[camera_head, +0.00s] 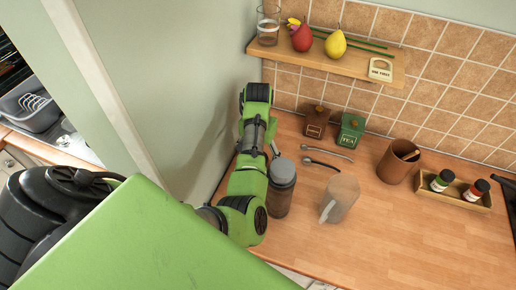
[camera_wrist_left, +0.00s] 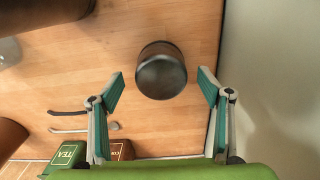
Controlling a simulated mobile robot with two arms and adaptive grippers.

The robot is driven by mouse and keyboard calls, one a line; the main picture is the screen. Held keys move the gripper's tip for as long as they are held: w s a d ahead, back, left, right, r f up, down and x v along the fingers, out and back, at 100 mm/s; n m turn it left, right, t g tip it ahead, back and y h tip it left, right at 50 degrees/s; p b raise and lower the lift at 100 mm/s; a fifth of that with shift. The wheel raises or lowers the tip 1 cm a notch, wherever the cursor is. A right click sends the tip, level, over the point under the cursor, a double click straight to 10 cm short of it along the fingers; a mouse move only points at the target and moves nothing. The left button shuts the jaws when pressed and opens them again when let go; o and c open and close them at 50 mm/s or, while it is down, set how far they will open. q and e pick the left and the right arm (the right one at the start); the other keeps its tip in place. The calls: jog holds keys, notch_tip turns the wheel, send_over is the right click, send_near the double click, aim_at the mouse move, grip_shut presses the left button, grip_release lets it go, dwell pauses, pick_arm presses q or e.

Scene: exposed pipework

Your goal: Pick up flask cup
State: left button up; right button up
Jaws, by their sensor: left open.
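The flask (camera_head: 280,190) stands upright on the wooden worktop near the left wall. It has a brownish body and a grey cup (camera_head: 283,170) on top. In the left wrist view the cup (camera_wrist_left: 161,75) shows from above as a dark round top. My left gripper (camera_wrist_left: 162,86) is open, with one teal finger on each side of the cup in the picture and a visible gap to both. In the head view the gripper (camera_head: 271,150) is mostly hidden by my green arm, just behind the flask. My right gripper is not in view.
A clear jug (camera_head: 340,198) stands right of the flask, with two spoons (camera_head: 327,160) behind. Brown (camera_head: 316,121) and green TEA (camera_head: 350,132) tins stand by the tiles, below a shelf (camera_head: 340,64). A brown pot (camera_head: 397,162) is further right. The front right worktop is clear.

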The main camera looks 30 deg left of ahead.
pick_arm(q)
jog(key=shift+a+f, duration=0.15)
jog(key=shift+f, duration=1)
jog(key=c, duration=1.2)
jog(key=shift+w, duration=0.1)
